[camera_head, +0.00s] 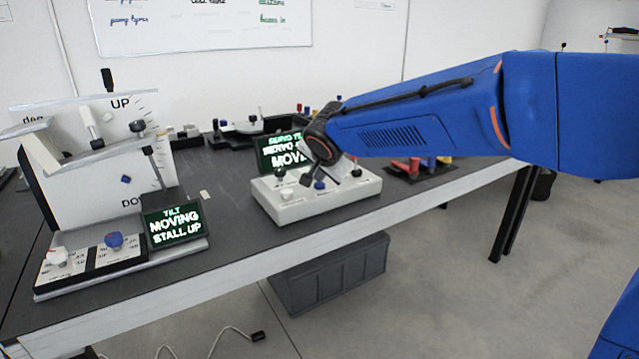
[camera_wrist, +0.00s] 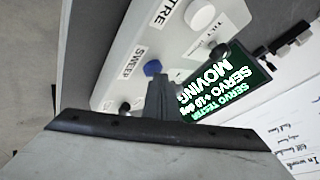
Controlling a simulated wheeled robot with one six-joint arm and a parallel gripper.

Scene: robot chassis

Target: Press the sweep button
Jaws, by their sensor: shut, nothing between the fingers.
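The servo tester is a white box (camera_head: 345,194) on the bench with a screen (camera_head: 277,152) behind it. In the wrist view its screen (camera_wrist: 225,85) reads SERVO TESTER and MOVING in green and white. The sweep button is blue (camera_wrist: 152,68), beside the label SWEEP; it also shows in the head view (camera_head: 320,185). My gripper (camera_wrist: 158,80) is shut and empty, its tips close to the blue button in the picture. I cannot tell whether they touch it. In the head view my gripper (camera_head: 308,180) hangs over the box and covers part of the screen.
A white button (camera_wrist: 200,16) and a dark knob (camera_wrist: 125,107) flank the sweep button. A tilt rig (camera_head: 95,170) with its own buttons and a screen (camera_head: 175,223) stands at left. A grey crate (camera_head: 335,275) is under the bench.

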